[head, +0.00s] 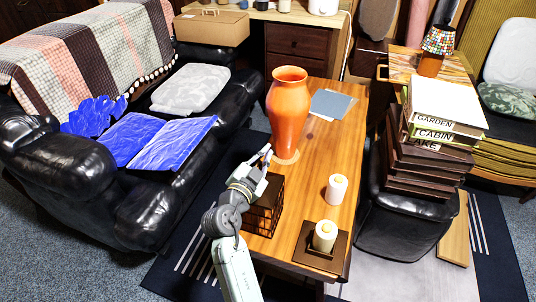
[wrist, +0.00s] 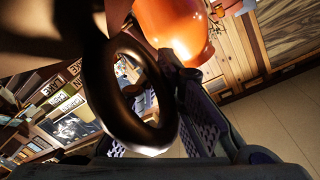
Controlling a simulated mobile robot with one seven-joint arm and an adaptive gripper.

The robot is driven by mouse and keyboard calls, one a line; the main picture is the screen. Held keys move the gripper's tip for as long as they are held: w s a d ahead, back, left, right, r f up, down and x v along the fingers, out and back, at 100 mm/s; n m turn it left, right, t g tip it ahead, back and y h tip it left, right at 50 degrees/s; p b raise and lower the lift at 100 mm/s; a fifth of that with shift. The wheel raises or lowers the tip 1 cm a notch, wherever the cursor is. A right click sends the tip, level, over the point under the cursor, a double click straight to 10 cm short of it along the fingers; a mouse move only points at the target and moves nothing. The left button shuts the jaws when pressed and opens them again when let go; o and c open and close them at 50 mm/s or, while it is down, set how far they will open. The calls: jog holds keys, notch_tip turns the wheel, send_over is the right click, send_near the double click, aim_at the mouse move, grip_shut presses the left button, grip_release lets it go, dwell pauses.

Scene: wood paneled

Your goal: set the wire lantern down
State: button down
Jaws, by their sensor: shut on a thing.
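The wire lantern (head: 267,208) is a dark, box-shaped wire frame at the left edge of the wooden table (head: 310,190) in the head view. My gripper (head: 263,160) is at its top and partly hides it. In the wrist view, a dark, glossy ring (wrist: 98,95), seemingly the lantern's top ring, is large and close between the fingers of my gripper (wrist: 158,100). My gripper is shut on the lantern. The lantern looks about upright. I cannot tell whether its base touches the tabletop.
An orange vase (head: 287,105) stands just behind the gripper and shows close in the wrist view (wrist: 175,30). A white candle (head: 337,188) and another candle (head: 325,236) on a dark tray (head: 310,260) stand to the right. Bare tabletop lies between lantern and candles.

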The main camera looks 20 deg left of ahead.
jog(key=shift+s+a+r, duration=0.1)
jog(key=c, duration=2.2)
grip_release()
jog(key=shift+c, duration=0.2)
jog(key=o, duration=0.6)
jog(key=shift+c, duration=0.2)
